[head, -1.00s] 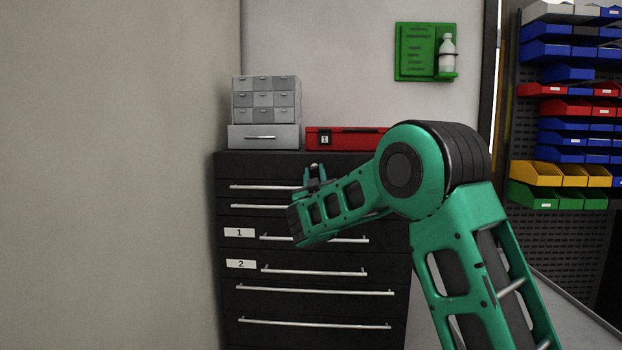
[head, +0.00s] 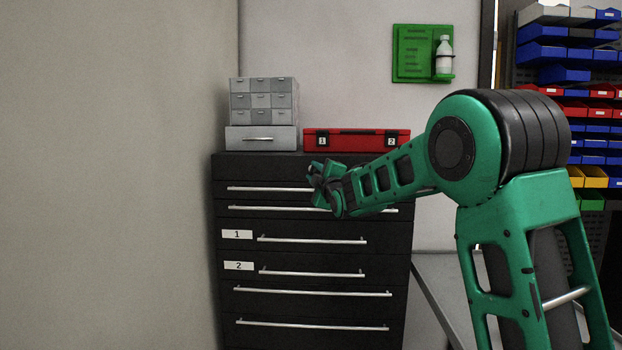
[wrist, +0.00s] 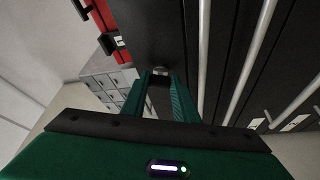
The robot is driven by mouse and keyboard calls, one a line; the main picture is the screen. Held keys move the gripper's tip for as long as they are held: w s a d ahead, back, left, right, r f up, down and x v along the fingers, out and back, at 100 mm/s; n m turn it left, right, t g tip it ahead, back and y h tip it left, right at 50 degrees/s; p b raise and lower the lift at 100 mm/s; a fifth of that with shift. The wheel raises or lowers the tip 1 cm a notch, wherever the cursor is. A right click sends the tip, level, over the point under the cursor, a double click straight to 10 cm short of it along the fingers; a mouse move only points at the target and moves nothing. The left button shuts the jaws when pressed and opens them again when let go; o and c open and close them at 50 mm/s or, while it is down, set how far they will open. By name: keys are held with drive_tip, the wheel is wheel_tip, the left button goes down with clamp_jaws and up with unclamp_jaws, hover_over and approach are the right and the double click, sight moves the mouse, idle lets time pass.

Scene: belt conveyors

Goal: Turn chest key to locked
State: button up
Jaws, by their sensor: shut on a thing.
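The chest (head: 310,220) is a black cabinet with several long-handled drawers in the head view. My gripper (head: 316,172) is at the upper front of the chest, near its top drawer. In the wrist view, my gripper (wrist: 161,80) is shut on a small metallic thing at its fingertips, which I take to be the chest key (wrist: 160,71), against the black front. The key is hidden behind the gripper in the head view. Its turn angle is too small to read.
A grey small-parts cabinet (head: 263,100) and a red case (head: 357,140) stand on top of the chest. A wall (head: 110,180) is close on the left. A green board with a bottle (head: 422,55) hangs behind. Colored bins (head: 570,75) are at the right.

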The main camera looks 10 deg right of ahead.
drive_tip(key=shift+a+n+g+y, duration=0.15)
drive_tip(key=shift+n+g, duration=0.2)
drive_tip(key=shift+n, duration=0.6)
drive_tip(key=shift+a+n+g+y, duration=0.15)
drive_tip(key=shift+n+g, duration=0.2)
drive_tip(key=shift+n, duration=0.6)
drive_tip(key=o, duration=1.1)
drive_tip(key=shift+c, duration=0.2)
drive_tip(key=shift+d, duration=0.15)
drive_tip(key=shift+s+d+r, duration=0.1)
